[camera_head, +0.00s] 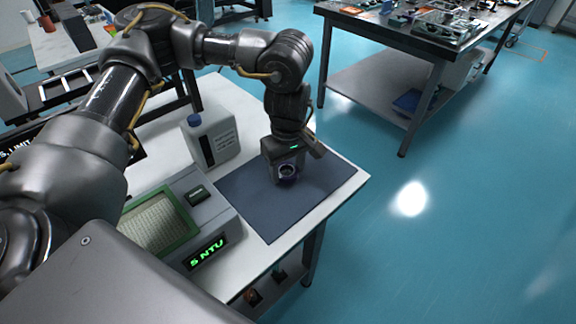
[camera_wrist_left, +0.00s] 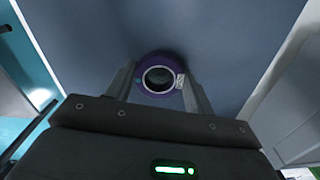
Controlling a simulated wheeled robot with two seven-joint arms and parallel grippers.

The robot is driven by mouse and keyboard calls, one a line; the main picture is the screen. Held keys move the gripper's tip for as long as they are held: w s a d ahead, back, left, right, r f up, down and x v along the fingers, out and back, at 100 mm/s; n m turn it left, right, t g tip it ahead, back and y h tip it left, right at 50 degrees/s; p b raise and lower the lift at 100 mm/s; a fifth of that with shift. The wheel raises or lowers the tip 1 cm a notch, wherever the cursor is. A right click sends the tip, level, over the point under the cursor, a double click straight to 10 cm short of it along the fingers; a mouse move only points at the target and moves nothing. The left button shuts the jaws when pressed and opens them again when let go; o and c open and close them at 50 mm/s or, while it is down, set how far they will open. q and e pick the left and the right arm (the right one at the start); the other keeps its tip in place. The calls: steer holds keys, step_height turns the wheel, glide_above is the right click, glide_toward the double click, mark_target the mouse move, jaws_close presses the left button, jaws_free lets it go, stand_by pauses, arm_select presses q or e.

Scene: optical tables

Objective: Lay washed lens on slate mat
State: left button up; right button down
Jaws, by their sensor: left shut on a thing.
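The lens (camera_head: 288,171) is a small round piece with a dark purple rim. In the left wrist view the lens (camera_wrist_left: 159,78) sits between the two fingers, with a small white label on its right side. My left gripper (camera_head: 287,174) is shut on it, over the middle of the slate mat (camera_head: 258,210). The slate mat (camera_wrist_left: 230,50) fills most of the background in the wrist view. The lens is at or close above the mat; I cannot tell whether it touches. My right gripper is not in view.
A white jug (camera_head: 212,140) with a blue cap stands just beyond the mat's left edge. A grey device with a green-framed tray (camera_head: 160,222) and a "5 NTU" display (camera_head: 206,252) is at the mat's near left. The white table (camera_head: 345,178) ends right of the mat.

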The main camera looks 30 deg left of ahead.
mark_target(288, 172)
arm_select(q)
steer(key=shift+d+r, duration=0.1)
steer(key=shift+f, duration=0.25)
steer(key=o, duration=1.1)
steer(key=shift+c, duration=0.2)
steer(key=shift+r, duration=0.1)
step_height(288, 172, up, 12)
steer(key=shift+r, duration=0.15)
